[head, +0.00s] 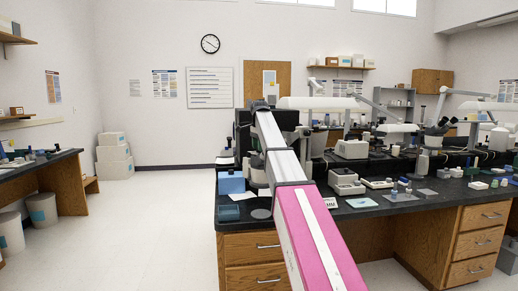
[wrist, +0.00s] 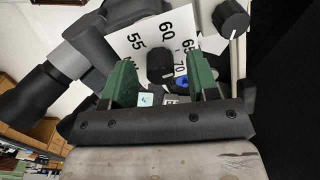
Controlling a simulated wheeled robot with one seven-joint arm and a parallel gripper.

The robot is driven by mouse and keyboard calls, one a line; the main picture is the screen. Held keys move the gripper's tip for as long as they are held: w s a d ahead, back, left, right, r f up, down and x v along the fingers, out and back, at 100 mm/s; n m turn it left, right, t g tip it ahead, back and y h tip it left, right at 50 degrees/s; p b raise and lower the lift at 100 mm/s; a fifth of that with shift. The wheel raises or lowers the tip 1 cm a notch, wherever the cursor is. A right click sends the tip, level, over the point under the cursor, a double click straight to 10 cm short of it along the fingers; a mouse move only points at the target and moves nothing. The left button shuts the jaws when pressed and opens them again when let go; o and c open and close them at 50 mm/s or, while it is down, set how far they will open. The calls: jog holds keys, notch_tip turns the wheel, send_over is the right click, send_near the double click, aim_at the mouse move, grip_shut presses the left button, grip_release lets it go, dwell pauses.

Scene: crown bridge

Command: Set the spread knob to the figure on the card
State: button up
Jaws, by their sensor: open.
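In the wrist view, a dark round knob (wrist: 160,72) sits between the two green fingers of my gripper (wrist: 156,60). A white scale plate (wrist: 148,38) beside it carries the figures 55, 60, 65 and 70. My gripper is open, with a finger on either side of the knob; I cannot tell whether either touches it. The knob's pointer setting is not readable. In the head view, a small white card (head: 330,202) with dark print lies on the bench near its front edge; its figure is too small to read. My arm hides the gripper there.
A second black knob (wrist: 231,18) is at the upper right of the wrist view. A dark eyepiece tube (wrist: 35,92) is at the left. In the head view, a blue box (head: 231,182) and a grey tray (head: 346,182) stand on the black bench (head: 400,207).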

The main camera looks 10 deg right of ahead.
jog(key=shift+f, duration=0.4)
jog(key=c, duration=0.9)
jog(key=m, duration=0.6)
jog(key=shift+m, duration=0.3)
jog(key=m, duration=0.6)
jog(key=shift+m, duration=0.3)
